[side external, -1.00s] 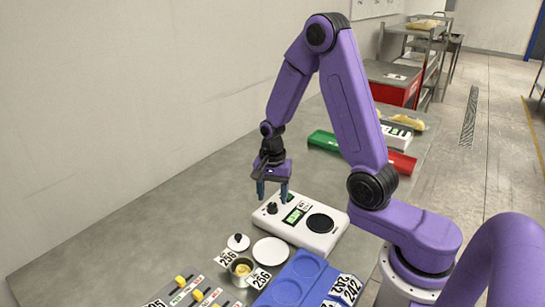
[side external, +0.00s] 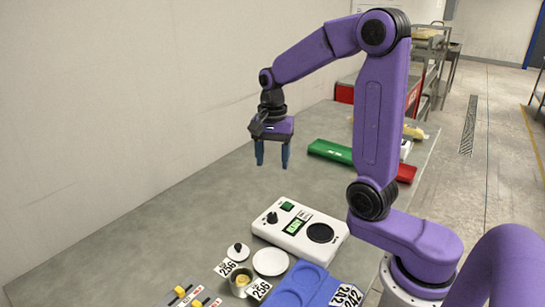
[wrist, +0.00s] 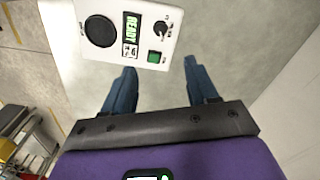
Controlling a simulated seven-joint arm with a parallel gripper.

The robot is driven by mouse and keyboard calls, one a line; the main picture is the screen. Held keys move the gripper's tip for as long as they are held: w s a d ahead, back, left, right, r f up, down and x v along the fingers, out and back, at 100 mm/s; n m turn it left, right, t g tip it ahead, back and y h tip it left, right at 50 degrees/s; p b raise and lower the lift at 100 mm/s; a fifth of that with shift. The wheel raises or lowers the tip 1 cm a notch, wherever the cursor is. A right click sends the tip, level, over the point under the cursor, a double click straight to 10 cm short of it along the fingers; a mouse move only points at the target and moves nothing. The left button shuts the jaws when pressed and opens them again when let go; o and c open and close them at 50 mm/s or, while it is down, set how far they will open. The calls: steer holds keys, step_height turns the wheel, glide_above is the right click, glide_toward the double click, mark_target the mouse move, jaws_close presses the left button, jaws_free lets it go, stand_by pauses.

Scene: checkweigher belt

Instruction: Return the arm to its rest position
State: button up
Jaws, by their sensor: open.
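My gripper (side external: 272,155) is open and empty, held in the air above the grey table (side external: 150,220), with its fingers pointing down. In the side view it appears up and left of the white scale (side external: 313,240). In the wrist view, the two blue fingers of my gripper (wrist: 160,82) are spread wide, with only bare table between them. The white scale (wrist: 85,50) lies ahead of the fingers at the top left there, with its black round pan, a knob, a green button and a display reading READY.
A green bin (side external: 330,151) and a red bin (side external: 406,173) lie behind the arm. In front are a blue tray (side external: 290,292), a white dish (side external: 270,262), a metal cup (side external: 241,280), a white lid (side external: 238,251) and yellow-knobbed sliders. The table's left part is bare.

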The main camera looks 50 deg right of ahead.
steer(key=shift+a, duration=0.1)
steer(key=s+a+n, duration=0.7)
steer(key=a+n, duration=0.2)
steer(key=n, duration=0.3)
steer(key=s+a+f+n, duration=0.1)
steer(key=s+f+n, duration=0.1)
steer(key=s+n, duration=1.2)
steer(key=s, duration=0.3)
